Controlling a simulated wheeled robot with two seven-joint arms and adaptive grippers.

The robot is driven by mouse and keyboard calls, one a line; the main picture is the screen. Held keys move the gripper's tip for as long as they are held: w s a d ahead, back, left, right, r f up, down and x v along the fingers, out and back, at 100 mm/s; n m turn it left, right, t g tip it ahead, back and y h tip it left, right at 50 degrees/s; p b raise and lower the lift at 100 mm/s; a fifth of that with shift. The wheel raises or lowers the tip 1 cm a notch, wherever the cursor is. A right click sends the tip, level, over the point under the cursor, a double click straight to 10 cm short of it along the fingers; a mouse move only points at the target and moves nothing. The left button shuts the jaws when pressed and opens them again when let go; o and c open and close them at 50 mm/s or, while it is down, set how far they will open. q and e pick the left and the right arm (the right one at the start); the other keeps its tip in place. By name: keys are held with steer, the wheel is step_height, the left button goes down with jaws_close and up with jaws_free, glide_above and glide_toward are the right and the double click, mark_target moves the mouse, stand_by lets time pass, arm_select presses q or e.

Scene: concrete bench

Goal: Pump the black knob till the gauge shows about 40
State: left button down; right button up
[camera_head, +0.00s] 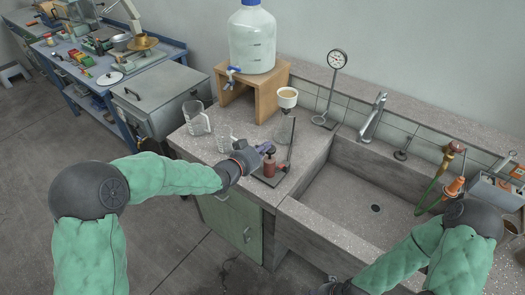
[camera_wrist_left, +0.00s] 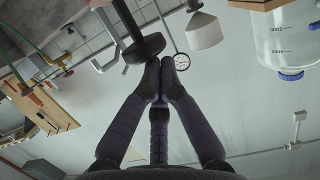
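The pump is a red-brown cylinder (camera_head: 269,168) on a dark base plate, topped by the black knob (camera_head: 269,150). My left gripper (camera_head: 262,149) is at the knob's left side. In the left wrist view, which is upside down, the fingertips (camera_wrist_left: 160,66) meet with nothing seen between them, beside the black knob (camera_wrist_left: 143,48). I cannot tell whether they touch it. The round gauge (camera_head: 337,59) stands on a post behind the sink; it also shows in the left wrist view (camera_wrist_left: 182,61). Its reading is too small to tell. My right gripper (camera_head: 328,288) is partly cut off at the bottom edge.
A large water jug (camera_head: 252,40) sits on a wooden stand (camera_head: 268,97). The stone sink (camera_head: 345,200) is at the right.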

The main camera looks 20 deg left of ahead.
arm_select(q)
steer(key=r+p+v, duration=0.1)
steer(key=p+v, duration=0.2)
steer(key=v, duration=0.7)
steer(key=shift+r, duration=0.25)
arm_select(e)
steer(key=r, duration=0.3)
steer(key=shift+s+a+r, duration=0.2)
steer(key=shift+s+r, duration=0.1)
steer(key=shift+s, duration=0.05)
arm_select(q)
steer(key=shift+s, duration=0.1)
step_height(320, 180, up, 4)
steer(key=shift+r+p, duration=0.1)
steer(key=shift+p, duration=1.15)
arm_select(e)
steer(key=w+r, duration=0.1)
steer(key=w+d+r, duration=0.1)
steer(key=shift+r, duration=0.3)
arm_select(q)
steer(key=shift+w, duration=0.3)
